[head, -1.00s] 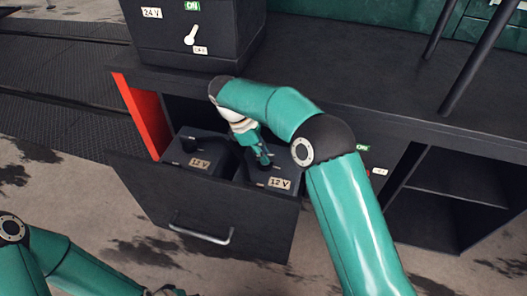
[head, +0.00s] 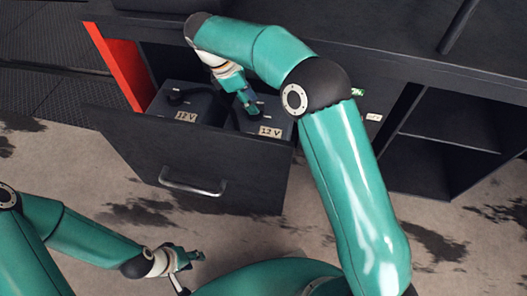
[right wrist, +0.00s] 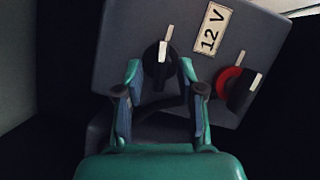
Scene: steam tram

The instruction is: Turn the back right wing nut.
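Two grey 12 V batteries stand in the open drawer (head: 190,165), the left battery (head: 203,107) and the right battery (head: 282,122). My right gripper (head: 250,108) reaches down over the right one. In the right wrist view, the right battery (right wrist: 120,40) carries a black wing nut (right wrist: 158,62) with a white mark, which looks like the back one. My right gripper (right wrist: 161,72) is open, with a fingertip on each side of it; contact is unclear. A second wing nut (right wrist: 243,92) on a red base sits beyond the right finger. My left gripper (head: 190,258) hangs low over the floor, away from the drawer.
The drawer front has a metal handle (head: 192,186). A red cabinet panel (head: 118,68) stands at the drawer's left. The dark countertop (head: 400,55) overhangs the drawer's back. Open shelves (head: 450,120) are at the right. The floor before the drawer is clear.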

